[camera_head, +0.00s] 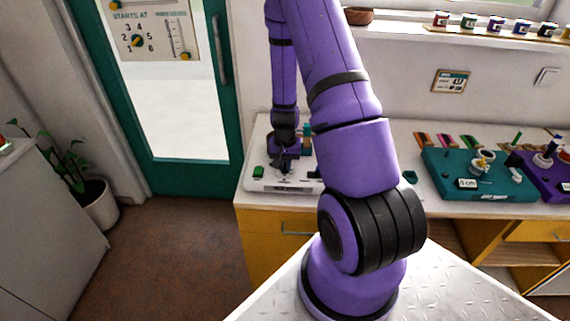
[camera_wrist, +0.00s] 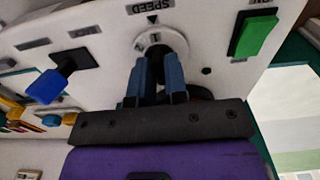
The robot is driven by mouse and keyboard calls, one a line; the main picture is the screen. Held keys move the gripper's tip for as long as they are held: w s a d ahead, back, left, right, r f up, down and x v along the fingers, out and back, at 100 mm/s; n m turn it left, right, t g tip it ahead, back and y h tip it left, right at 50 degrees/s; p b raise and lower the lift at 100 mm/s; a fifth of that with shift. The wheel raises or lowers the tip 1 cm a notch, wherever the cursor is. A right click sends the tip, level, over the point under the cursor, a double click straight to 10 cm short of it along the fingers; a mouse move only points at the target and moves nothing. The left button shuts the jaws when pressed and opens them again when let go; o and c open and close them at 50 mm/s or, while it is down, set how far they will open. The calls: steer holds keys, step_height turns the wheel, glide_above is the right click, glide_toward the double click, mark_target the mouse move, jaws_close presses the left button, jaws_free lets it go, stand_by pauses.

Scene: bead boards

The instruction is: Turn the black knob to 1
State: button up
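The black knob (camera_wrist: 153,50) sits on a pale round dial on a white panel (camera_wrist: 105,32). The panel is marked SPEED, upside down in the wrist view, with a small black triangle beside the dial. A small mark on the dial lies near the triangle; I cannot read it surely. My gripper (camera_wrist: 157,72) has its two blue fingers on either side of the knob, which fills the gap between their tips. The fingers hide part of the knob and dial. In the head view my gripper (camera_head: 285,163) is over the white panel (camera_head: 268,184), and the knob is hidden.
A green rocker (camera_wrist: 254,34) lies right of the dial in the wrist view, and a blue-tipped lever (camera_wrist: 46,86) lies left. In the head view a teal board (camera_head: 448,188) and a purple board (camera_head: 548,184) stand farther right on the counter.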

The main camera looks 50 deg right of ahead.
steer(key=o, duration=0.3)
steer(key=shift+r, duration=0.1)
step_height(320, 180, up, 11)
stand_by(0.5)
stand_by(0.5)
step_height(320, 180, up, 10)
steer(key=n+t, duration=0.1)
steer(key=n, duration=0.1)
glide_above(285, 165)
steer(key=a, duration=0.6)
steer(key=s+a+r+n+t, duration=0.25)
steer(key=a+r, duration=0.35)
steer(key=r, duration=0.3)
steer(key=s+a+r+n+t, duration=0.1)
steer(key=s+a+r+n, duration=0.1)
steer(key=s+a+r, duration=0.3)
steer(key=s+a+r+n, duration=0.3)
steer(key=s+r, duration=0.4)
steer(key=s, duration=0.3)
steer(key=shift+s+a+r+t, duration=0.2)
steer(key=shift+s+a+t, duration=0.15)
steer(key=shift+a, duration=0.5)
